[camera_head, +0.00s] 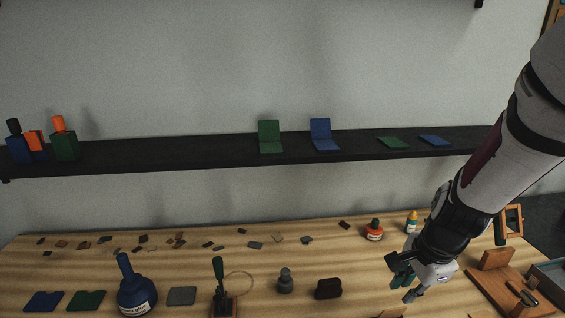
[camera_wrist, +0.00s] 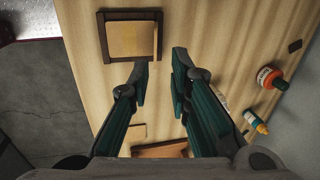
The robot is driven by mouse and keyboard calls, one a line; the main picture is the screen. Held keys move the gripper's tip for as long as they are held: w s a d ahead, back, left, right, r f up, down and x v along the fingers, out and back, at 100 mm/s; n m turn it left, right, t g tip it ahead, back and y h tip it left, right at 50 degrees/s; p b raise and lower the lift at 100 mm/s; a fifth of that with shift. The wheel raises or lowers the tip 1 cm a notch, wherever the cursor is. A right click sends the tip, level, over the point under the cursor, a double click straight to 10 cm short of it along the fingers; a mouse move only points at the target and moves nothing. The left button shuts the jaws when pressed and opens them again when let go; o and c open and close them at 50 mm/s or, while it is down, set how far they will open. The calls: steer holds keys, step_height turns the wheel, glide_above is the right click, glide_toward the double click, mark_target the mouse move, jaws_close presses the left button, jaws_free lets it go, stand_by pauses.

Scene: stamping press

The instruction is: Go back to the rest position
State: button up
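My gripper (camera_head: 404,282) hangs over the right part of the wooden workbench (camera_head: 335,262) in the head view, fingers pointing down and to the left. In the wrist view my gripper (camera_wrist: 161,75) has its two green-padded fingers apart, with only bare bench top showing between them. A dark-framed tray with a tan pad (camera_wrist: 131,38) lies beyond the fingertips in the wrist view. The gripper holds nothing.
A wooden stand (camera_head: 496,260) is at right. A blue bottle (camera_head: 136,292), a stamping tool (camera_head: 219,290) and scattered small pieces lie left. A dark shelf (camera_head: 220,150) runs above.

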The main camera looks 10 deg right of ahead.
steer(key=s+a+r+n+t, duration=0.1)
steer(key=s+a+r+n, duration=0.4)
steer(key=r+n, duration=0.4)
steer(key=s+a+r+n+t, duration=0.2)
steer(key=s+a+r+n, duration=0.4)
steer(key=r, duration=0.5)
steer(key=n, duration=0.2)
steer(key=shift+s+a+n, duration=0.25)
steer(key=shift+a+n, duration=0.1)
steer(key=shift+n, duration=0.05)
jaws_close()
steer(key=shift+w, duration=0.1)
